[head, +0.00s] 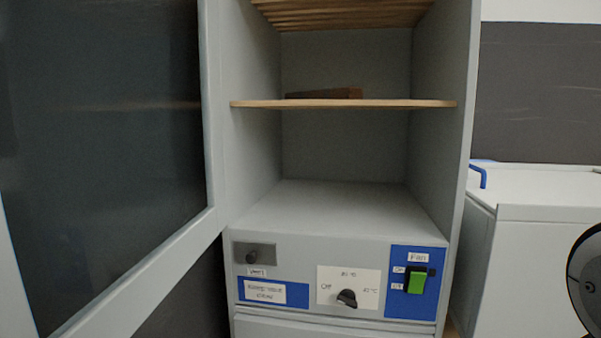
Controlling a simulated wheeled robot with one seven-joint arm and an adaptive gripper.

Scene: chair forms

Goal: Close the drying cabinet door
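The drying cabinet (340,205) stands in the middle of the head view, a grey box with an open front. Its door (212,110), a grey frame around a dark pane (100,150), is swung wide open to the left. The door is joined at the cabinet's left front edge and reaches toward me, past the left edge of the view. I cannot make out a handle on it. My gripper is not in view.
Inside the cabinet, a wooden shelf (410,103) bears a brown block (340,93), with a slatted shelf (340,12) above. Below are a knob (347,298) and a green fan switch (417,281). A white unit (545,235) with a blue handle (480,174) stands close at right.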

